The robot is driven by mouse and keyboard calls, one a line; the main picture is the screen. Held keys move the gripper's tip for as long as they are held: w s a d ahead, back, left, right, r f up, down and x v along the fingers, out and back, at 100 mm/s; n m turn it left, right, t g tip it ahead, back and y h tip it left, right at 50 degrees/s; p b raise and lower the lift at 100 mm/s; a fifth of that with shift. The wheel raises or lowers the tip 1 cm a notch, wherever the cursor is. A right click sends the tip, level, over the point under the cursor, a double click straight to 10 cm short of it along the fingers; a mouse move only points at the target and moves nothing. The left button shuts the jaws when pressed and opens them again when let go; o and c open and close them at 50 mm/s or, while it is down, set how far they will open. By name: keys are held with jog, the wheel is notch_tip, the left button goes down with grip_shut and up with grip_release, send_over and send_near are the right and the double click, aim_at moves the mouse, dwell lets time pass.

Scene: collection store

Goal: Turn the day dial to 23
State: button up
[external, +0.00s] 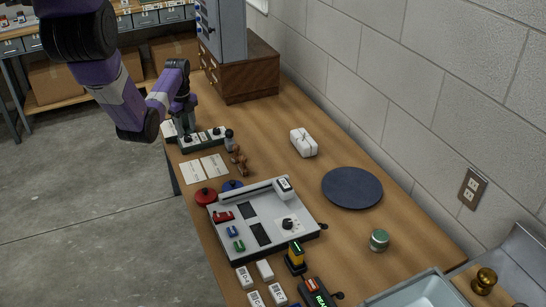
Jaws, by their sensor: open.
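My purple arm reaches in from the upper left, and my gripper (184,128) points down at the far left edge of the wooden table. It is beside and partly over a small grey panel (207,141) with dark knobs on its top. My gripper is open; its fingertips are small and partly hidden, and I cannot tell whether they touch the panel. A larger light grey console (226,238) nearer the camera carries one black dial (288,224) on a white plate. No number can be read on any dial, so I cannot tell which is the day dial.
Two paper cards (203,170), brown figures (238,158) and red and blue discs (205,196) lie between panel and console. A white bundle (304,142), dark round mat (352,187) and green-lidded tin (379,240) stand right. A wooden cabinet (245,75) stands behind.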

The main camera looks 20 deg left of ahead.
aim_at(188, 136)
jog(key=shift+r, duration=2.5)
